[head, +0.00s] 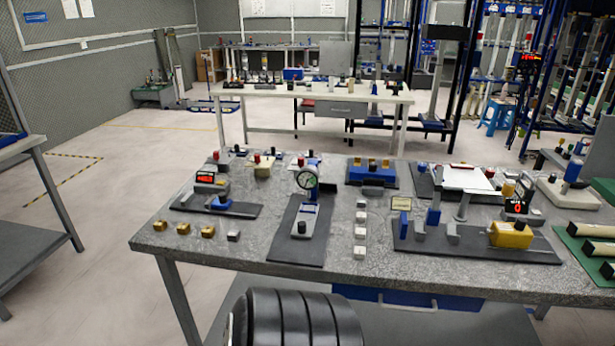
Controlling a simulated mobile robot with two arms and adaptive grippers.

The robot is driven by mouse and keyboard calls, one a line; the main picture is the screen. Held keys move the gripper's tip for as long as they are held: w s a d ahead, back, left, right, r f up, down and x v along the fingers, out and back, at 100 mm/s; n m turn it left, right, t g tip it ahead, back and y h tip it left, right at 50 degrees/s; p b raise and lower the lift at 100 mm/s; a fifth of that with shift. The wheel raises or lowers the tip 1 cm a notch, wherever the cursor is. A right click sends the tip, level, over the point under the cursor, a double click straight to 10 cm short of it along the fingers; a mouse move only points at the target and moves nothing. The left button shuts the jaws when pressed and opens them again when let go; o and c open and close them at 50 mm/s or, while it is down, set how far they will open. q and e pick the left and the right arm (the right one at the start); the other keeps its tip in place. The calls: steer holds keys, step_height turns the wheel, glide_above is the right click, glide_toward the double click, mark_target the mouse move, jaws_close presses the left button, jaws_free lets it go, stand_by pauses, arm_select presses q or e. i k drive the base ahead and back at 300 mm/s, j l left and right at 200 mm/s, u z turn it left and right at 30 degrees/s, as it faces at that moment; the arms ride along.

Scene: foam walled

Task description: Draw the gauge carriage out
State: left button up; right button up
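A round dial gauge (306,179) with a white face stands upright on a blue post near the middle of the grey speckled bench (350,261). In front of the post, a light grey block with a black knob (302,226) sits on a dark base plate (296,250). I cannot tell for sure which part is the gauge carriage. To the left, a device with a red display (205,177) stands on another dark plate. Neither of my grippers is in view.
Small brass blocks (184,229) lie at the front left, and white blocks (360,236) stand in a row right of the gauge. A yellow block (511,235) sits on a long dark plate at the right. The floor at the left is clear.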

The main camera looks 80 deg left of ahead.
mark_target(305, 224)
steer(key=u, duration=2.25)
